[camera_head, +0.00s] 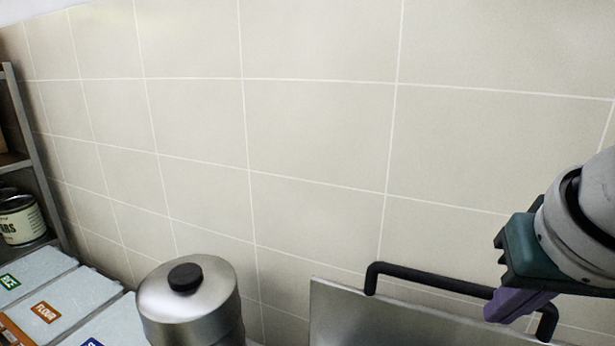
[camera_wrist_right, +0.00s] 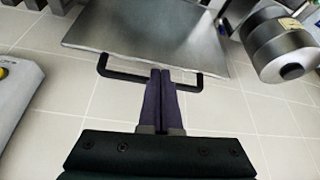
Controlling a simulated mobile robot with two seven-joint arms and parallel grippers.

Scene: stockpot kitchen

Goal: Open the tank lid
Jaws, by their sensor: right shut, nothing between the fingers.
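The tank lid (camera_head: 375,320) is a flat steel plate with a black bar handle (camera_head: 425,277) along its upper edge. It appears raised, with the tiled wall behind it. In the right wrist view the lid (camera_wrist_right: 150,30) spreads beyond the fingers, with the handle (camera_wrist_right: 125,75) on its near edge. My right gripper (camera_head: 503,308) is at the right part of the handle in the head view. In the wrist view its purple fingers (camera_wrist_right: 160,74) are together at the handle, with nothing held between them. Contact with the handle is unclear. The tank's body is not clearly visible. My left gripper is out of view.
A steel canister with a black knob (camera_head: 190,300) stands left of the lid. Labelled grey bins (camera_head: 60,305) and a shelf with a can (camera_head: 20,220) are farther left. The tiled wall (camera_head: 300,130) closes off the back. A grey box (camera_wrist_right: 15,90) shows in the wrist view.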

